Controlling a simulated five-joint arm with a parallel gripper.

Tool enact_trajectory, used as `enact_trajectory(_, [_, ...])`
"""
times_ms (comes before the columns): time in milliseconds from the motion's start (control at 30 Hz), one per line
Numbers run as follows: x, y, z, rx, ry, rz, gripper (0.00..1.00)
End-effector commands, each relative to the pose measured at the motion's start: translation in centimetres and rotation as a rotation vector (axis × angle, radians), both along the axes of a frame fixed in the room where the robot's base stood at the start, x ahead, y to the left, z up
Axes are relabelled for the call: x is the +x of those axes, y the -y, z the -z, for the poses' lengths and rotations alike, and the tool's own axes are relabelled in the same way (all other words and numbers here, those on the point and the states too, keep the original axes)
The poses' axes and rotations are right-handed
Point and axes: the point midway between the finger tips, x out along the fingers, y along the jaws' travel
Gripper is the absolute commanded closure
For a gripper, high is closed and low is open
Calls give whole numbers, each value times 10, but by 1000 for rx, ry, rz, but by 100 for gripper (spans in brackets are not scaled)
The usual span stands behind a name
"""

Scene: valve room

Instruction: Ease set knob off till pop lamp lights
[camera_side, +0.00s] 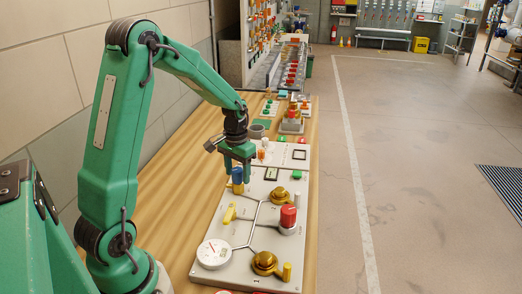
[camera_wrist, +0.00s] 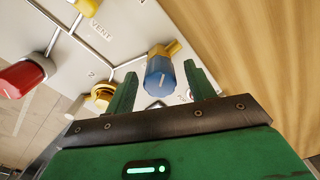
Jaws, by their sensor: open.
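A blue knob (camera_side: 237,178) on a brass fitting stands on the pale valve panel (camera_side: 245,235), at its upper left in the side view. My gripper (camera_side: 238,162) points down right above it. In the wrist view, the blue knob (camera_wrist: 160,76) shows between the two spread green fingers of my gripper (camera_wrist: 160,70), with a gap on each side. The fingers hold nothing. A small green cap or lamp (camera_side: 297,174) sits at the panel's right. I cannot tell which part is the pop lamp or whether it is lit.
The panel also carries a red knob (camera_side: 288,215), a yellow lever (camera_side: 229,213), brass valves (camera_side: 279,196) (camera_side: 264,262) and a white dial gauge (camera_side: 214,253). Bare wooden bench (camera_side: 180,165) lies to the left. Small fittings (camera_side: 291,122) stand farther back.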

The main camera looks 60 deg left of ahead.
Motion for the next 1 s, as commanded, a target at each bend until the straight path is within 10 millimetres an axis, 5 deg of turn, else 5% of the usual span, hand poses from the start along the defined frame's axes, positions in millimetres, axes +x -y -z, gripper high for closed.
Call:
enact_trajectory(367, [0, 0, 4, 0, 0, 0, 48])
enact_trajectory(600, [0, 0, 4, 0, 0, 0, 91])
enact_trajectory(1000, [0, 0, 4, 0, 0, -119, 91])
